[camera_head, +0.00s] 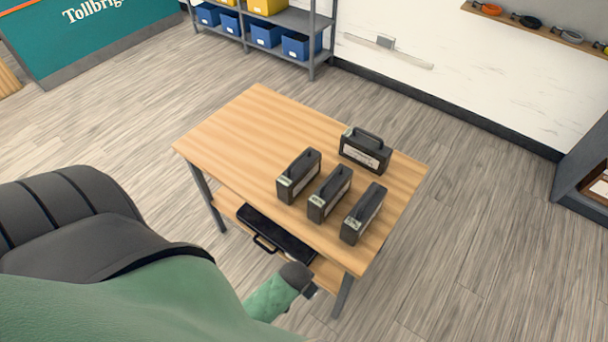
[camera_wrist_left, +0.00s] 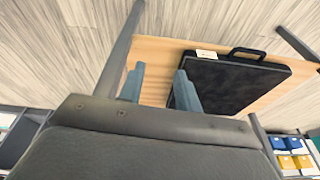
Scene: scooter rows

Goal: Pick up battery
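Several dark grey batteries stand upright on the wooden table in the head view. One battery (camera_head: 366,150) is at the back right. The front row has a left battery (camera_head: 299,176), a middle battery (camera_head: 330,194) and a right battery (camera_head: 363,213). Each has a top handle. My left gripper (camera_head: 311,291) is mostly hidden behind my arm, low by the table's near edge. In the left wrist view my left gripper (camera_wrist_left: 160,88) has its fingers apart with nothing between them, facing the lower shelf. No battery shows there. My right gripper is in neither view.
The wooden table (camera_head: 235,135) has a bare left half. A black case (camera_head: 272,232) lies on its lower shelf; it also shows in the left wrist view (camera_wrist_left: 235,82). A shelving rack (camera_head: 300,20) with bins stands behind. Floor is clear around the table.

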